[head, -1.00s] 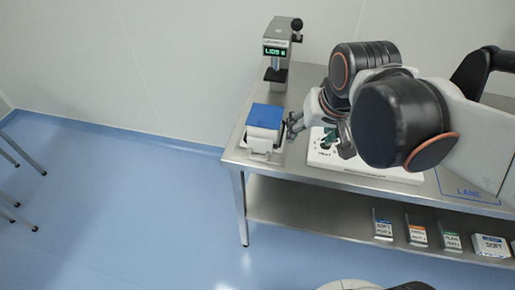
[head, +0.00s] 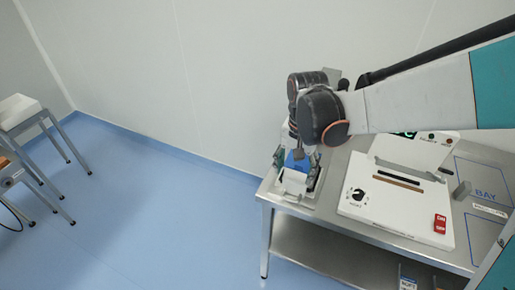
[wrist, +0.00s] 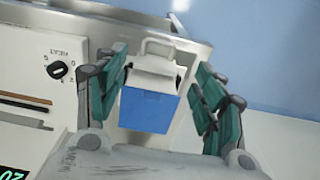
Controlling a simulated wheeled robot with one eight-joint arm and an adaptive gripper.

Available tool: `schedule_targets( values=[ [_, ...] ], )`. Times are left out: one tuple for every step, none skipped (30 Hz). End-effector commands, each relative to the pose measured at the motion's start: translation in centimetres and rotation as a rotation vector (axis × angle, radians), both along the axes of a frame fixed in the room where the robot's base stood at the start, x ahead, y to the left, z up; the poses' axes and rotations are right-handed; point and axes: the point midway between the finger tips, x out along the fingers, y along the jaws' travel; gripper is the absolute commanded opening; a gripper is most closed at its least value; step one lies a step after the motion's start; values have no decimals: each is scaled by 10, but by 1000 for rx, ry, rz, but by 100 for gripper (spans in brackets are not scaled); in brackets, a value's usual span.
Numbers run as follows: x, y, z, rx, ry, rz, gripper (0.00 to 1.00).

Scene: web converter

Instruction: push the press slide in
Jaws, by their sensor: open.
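A blue-topped block with a white front part and a loop handle, which looks like the press slide (head: 294,185), is at the left end of the steel table. Its blue face (wrist: 150,111) and white handle (wrist: 157,46) show clearly in the wrist view. My gripper (head: 297,163) is open above it, with one green-padded finger on each side. In the wrist view my gripper (wrist: 163,72) straddles the block, with gaps visible on both sides. I cannot tell whether a finger touches it. My arm hides the area behind the block in the head view.
A white sealer-like machine (head: 385,215) with a heat dial (head: 357,196) and red switches (head: 440,223) stands right of the block. The steel table's (head: 345,238) left edge is close to the block. Open blue floor lies left of it.

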Motion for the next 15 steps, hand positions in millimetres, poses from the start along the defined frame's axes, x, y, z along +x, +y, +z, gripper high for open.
schedule_targets(
  values=[
    [1, 0, -7, 0, 0, 0, 63],
    [1, 0, -11, 0, 0, 0, 63],
    [1, 0, -16, 0, -1, 1, 63],
    [1, 0, -21, 0, -1, 1, 63],
    [0, 0, -26, 0, -1, 1, 63],
    [0, 0, -33, 1, -1, 1, 63],
    [0, 0, -38, 1, -1, 1, 63],
    [0, 0, -43, 1, -1, 1, 63],
    [0, 0, -49, 1, -1, 1, 63],
    [0, 0, -54, 1, -1, 1, 63],
    [0, 0, -59, 1, -1, 1, 63],
    [0, 0, -65, 1, -1, 1, 63],
    [1, 0, -70, 1, -1, 1, 63],
    [1, 0, -75, 1, -1, 1, 63],
    [1, 0, -81, 0, -2, 1, 63]
  ],
)
